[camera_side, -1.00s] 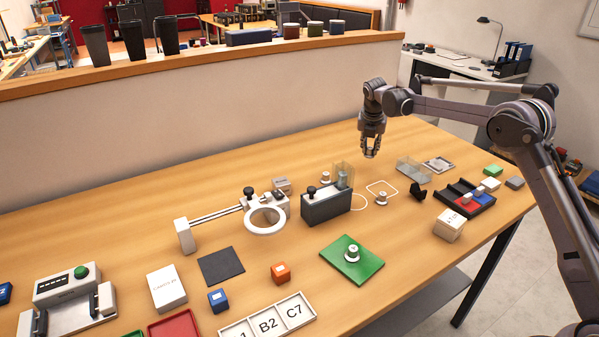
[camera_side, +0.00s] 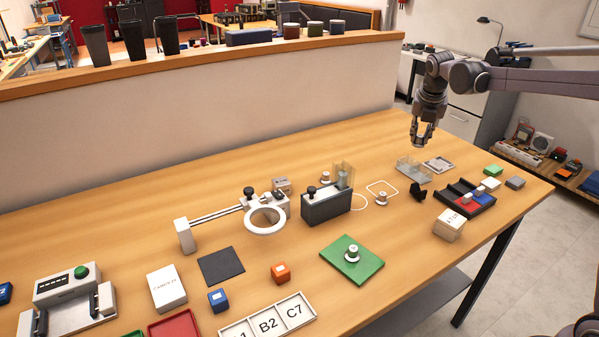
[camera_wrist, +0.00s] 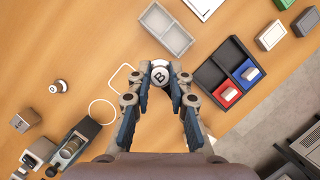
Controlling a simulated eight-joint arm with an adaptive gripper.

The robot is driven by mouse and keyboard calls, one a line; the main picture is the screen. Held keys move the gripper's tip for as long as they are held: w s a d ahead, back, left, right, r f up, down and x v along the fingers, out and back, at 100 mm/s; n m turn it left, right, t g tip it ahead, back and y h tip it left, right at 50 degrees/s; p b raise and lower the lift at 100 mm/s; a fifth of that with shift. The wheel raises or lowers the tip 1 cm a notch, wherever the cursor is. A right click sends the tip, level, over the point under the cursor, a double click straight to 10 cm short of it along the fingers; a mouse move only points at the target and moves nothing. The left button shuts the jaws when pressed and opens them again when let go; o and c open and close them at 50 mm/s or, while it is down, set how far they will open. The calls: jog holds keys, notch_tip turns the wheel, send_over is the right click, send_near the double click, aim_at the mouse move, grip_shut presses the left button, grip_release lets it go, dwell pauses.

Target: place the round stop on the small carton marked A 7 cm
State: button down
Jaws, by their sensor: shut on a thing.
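My gripper (camera_side: 421,138) is high above the back right of the table. In the wrist view its fingertips (camera_wrist: 161,76) are closed around a pale round piece (camera_wrist: 160,73) with a dark B on its face, which looks like the round stop. The small white carton (camera_side: 449,225) stands at the right front edge of the table, with small print that seems to read A 7 cm. It is below and nearer the side camera than my gripper.
A black tray (camera_wrist: 211,75) with red and blue parts lies behind the carton. A two-part clear tray (camera_wrist: 166,28) lies near my gripper. Similar round pieces stand on the table (camera_side: 326,177) and on a green plate (camera_side: 340,265). A grey device (camera_side: 325,208) stands mid-table.

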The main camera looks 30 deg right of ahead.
jog(key=s+a+r, duration=0.1)
jog(key=s+a, duration=0.2)
jog(key=s, duration=0.6)
send_over(452, 215)
jog(key=s+a, duration=0.1)
notch_tip(452, 215, down, 3)
jog(key=shift+n, duration=0.3)
jog(key=shift+s+a+f, duration=0.1)
jog(key=shift+f, duration=3.3)
jog(key=c, duration=1.2)
grip_release()
jog(key=shift+f, duration=0.15)
